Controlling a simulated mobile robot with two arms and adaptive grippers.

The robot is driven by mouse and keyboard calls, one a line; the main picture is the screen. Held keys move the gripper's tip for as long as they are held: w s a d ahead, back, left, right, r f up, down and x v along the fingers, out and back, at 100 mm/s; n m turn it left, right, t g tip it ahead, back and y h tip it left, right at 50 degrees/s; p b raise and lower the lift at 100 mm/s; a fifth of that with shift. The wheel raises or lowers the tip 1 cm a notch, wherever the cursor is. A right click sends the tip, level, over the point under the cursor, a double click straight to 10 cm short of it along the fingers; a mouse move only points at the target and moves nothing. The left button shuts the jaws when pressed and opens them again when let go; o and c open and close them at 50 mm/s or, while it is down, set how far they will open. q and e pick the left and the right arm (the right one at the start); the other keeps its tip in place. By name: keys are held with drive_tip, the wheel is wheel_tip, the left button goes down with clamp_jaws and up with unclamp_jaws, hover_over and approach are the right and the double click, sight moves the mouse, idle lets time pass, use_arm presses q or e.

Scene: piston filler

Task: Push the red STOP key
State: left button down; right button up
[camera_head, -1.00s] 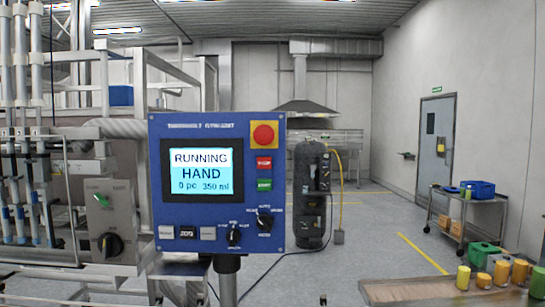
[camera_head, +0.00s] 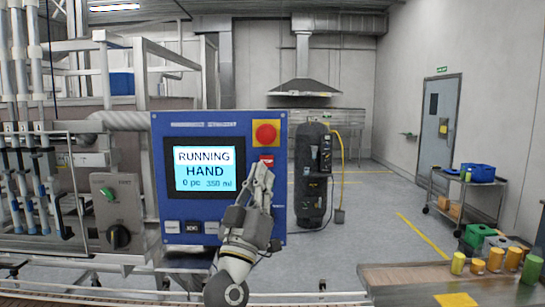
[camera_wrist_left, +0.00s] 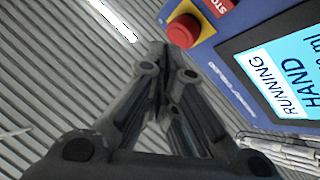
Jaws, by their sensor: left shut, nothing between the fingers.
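The red STOP key (camera_head: 267,157) is on the blue control panel (camera_head: 210,127), just below the red mushroom button on its yellow square. My left gripper (camera_head: 262,168) is in front of the panel, shut and empty. Its fingertips point up and overlap the lower part of the STOP key; I cannot tell whether they touch it. The gripper hides the green START key and the dials below. In the left wrist view the STOP key (camera_wrist_left: 219,6) shows at the top edge, and the left gripper's (camera_wrist_left: 165,50) tips are near the mushroom button. My right gripper is not in view.
The red mushroom button (camera_head: 266,132) sits close above the STOP key. The panel screen (camera_head: 205,170) reads RUNNING, HAND. A grey box with a dial (camera_head: 117,215) is to the left.

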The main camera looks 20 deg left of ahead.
sight(266, 161)
use_arm(q)
drive_tip(key=shift+s+r, duration=0.25)
drive_tip(key=shift+r, duration=0.3)
drive_tip(key=w+a+b, duration=0.2)
drive_tip(key=w+b, duration=0.2)
drive_tip(key=w, duration=0.4)
drive_tip(key=shift+w+a+b, duration=0.25)
drive_tip(key=shift+b, duration=0.1)
drive_tip(key=shift+w, duration=0.15)
idle(1.1)
drive_tip(key=shift+w+a, duration=0.1)
drive_tip(key=shift+w, duration=0.15)
